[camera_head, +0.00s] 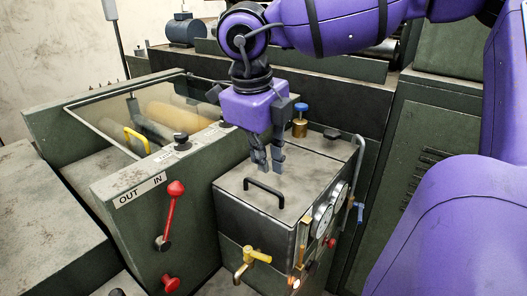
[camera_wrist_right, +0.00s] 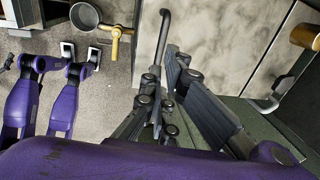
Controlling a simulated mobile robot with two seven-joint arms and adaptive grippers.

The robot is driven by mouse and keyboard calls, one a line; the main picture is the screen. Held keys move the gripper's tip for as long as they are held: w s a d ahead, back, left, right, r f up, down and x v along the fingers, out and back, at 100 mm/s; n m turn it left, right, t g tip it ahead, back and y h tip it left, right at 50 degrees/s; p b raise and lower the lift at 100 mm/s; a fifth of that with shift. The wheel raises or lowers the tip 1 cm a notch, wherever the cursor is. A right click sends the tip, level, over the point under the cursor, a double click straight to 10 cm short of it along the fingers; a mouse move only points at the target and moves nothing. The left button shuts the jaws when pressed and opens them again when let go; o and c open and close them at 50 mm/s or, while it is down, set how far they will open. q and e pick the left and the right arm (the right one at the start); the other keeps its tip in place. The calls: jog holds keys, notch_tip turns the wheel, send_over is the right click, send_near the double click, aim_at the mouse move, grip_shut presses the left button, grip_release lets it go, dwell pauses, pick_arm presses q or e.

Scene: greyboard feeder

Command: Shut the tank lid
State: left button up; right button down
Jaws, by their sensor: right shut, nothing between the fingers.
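The tank (camera_head: 254,228) is a dark box at the middle of the head view, with a worn grey top. Its lid (camera_head: 305,183) lies flat on top, with no gap that I can make out. A black bar handle (camera_head: 264,194) stands near the lid's front edge. My right gripper (camera_head: 266,170) points down just behind the handle, shut and empty. In the right wrist view, the right gripper (camera_wrist_right: 170,75) is close beside the black handle (camera_wrist_right: 163,42), over the mottled lid (camera_wrist_right: 215,35). I cannot tell whether they touch. My left gripper is not in view.
A brass tap (camera_head: 248,260) and round gauges (camera_head: 322,219) are on the tank's sides. A blue-topped brass valve (camera_head: 300,121) stands behind the lid. A red lever (camera_head: 171,215) is on the green housing at left, beside an OUT/IN label (camera_head: 140,190).

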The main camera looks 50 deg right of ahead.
jog(key=b, duration=0.3)
send_over(262, 206)
jog(key=f, duration=0.4)
jog(key=shift+a+f, duration=0.2)
jog(key=shift+f, duration=0.2)
jog(key=shift+a+f, duration=0.15)
jog(key=shift+f, duration=0.35)
jog(key=shift+a+f+b, duration=0.15)
jog(key=shift+b, duration=0.25)
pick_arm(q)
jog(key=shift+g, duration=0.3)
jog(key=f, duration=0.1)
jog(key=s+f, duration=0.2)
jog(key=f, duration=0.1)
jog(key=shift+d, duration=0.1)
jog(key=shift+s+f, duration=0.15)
